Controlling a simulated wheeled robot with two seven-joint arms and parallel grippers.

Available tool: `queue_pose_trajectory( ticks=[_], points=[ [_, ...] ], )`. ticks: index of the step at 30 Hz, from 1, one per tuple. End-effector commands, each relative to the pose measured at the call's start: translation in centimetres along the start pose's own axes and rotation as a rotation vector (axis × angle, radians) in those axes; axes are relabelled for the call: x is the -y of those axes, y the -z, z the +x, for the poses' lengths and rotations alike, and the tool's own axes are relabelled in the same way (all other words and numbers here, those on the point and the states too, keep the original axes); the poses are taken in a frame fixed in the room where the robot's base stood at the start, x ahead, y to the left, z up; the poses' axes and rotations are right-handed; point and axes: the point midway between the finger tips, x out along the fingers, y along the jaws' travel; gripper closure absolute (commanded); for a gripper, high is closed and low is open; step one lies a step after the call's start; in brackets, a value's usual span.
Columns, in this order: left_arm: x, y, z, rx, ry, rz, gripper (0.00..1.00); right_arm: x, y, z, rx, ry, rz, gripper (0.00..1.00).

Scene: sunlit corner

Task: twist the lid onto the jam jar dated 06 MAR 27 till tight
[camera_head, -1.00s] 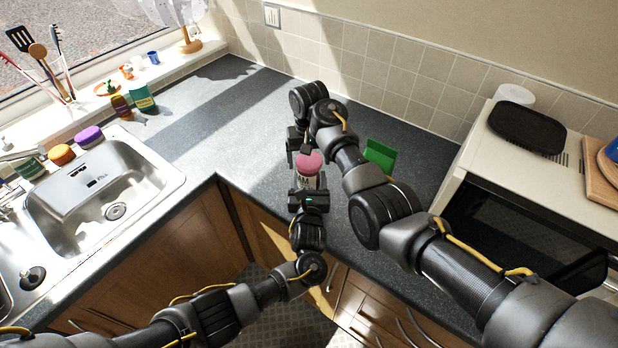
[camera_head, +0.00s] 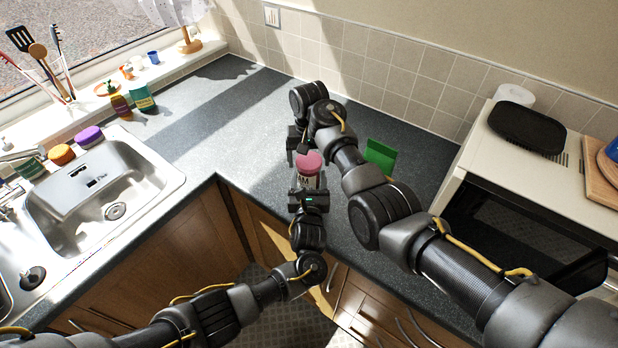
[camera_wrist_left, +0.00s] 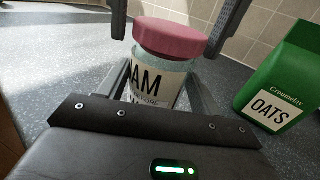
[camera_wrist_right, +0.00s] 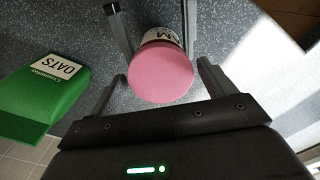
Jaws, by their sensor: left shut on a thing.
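The jam jar (camera_wrist_left: 153,85) stands upright on the counter, glass with a white label reading "AM" in the left wrist view. Its date is not readable. The pink lid (camera_head: 309,160) sits level on the jar's mouth; how tight it is cannot be seen. It also shows from above in the right wrist view (camera_wrist_right: 161,76). My left gripper (camera_head: 308,188) is shut on the jar body from the near side. My right gripper (camera_wrist_right: 161,80) is open, its fingers either side of the lid with small gaps.
A green oats carton (camera_head: 379,157) stands right of the jar, close to my right arm; it also shows in the left wrist view (camera_wrist_left: 285,85). The sink (camera_head: 150,182) is at the left and a microwave (camera_head: 471,172) at the right. The counter behind the jar is clear.

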Motion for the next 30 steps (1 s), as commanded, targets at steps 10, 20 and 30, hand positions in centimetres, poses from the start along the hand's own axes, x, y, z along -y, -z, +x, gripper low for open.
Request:
queue_pose_trajectory(
  ticks=[10, 20, 30],
  points=[
    [0.0, -0.1, 0.0, 0.002, 0.000, -0.001, 0.99, 0.0, 0.0, -0.1, -0.001, 0.000, -0.001, 0.09],
    [0.0, -0.1, 0.0, 0.002, 0.001, -0.001, 0.99, 0.1, 0.1, -4.6, -0.003, 0.001, -0.002, 0.09],
    [0.0, -0.1, 0.0, 0.002, 0.001, -0.001, 0.99, 0.0, 0.1, -7.5, 0.000, 0.001, 0.000, 0.09]
  ],
)
